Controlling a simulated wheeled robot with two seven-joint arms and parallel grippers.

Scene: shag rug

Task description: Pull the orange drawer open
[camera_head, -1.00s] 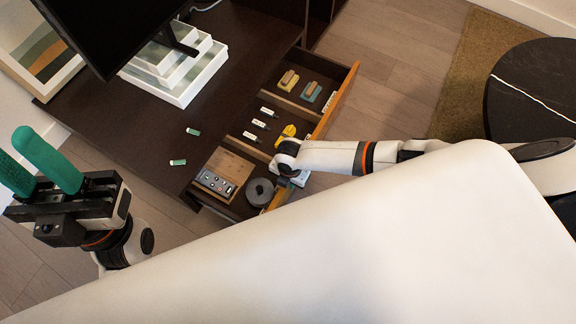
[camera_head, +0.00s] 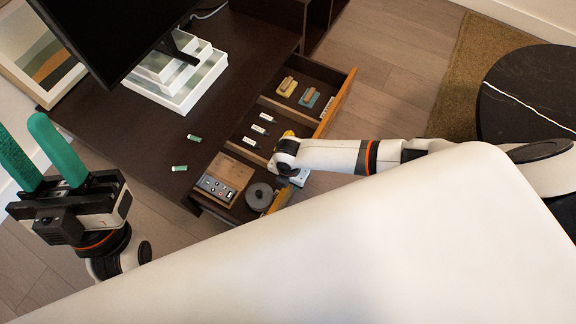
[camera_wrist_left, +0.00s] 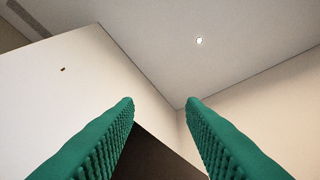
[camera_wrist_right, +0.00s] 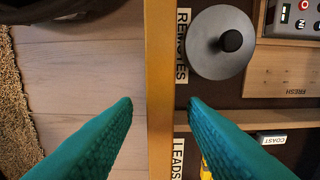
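The drawer with the orange-brown front (camera_head: 338,100) stands pulled out from the dark desk, its contents exposed. My right gripper (camera_wrist_right: 160,104) points down over this front. In the right wrist view the front's top edge (camera_wrist_right: 159,60) runs between the two green fingers, one on the floor side and one on the inside. The fingers are spread, with a visible gap on each side of the edge. In the head view my right wrist hides these fingers. My left gripper (camera_head: 22,124) is open and empty at the far left, pointing up, away from the drawer.
The desk (camera_head: 150,135) carries a monitor and white trays (camera_head: 182,85). A black round table (camera_head: 530,95) stands right. Floor beyond the drawer front is clear.

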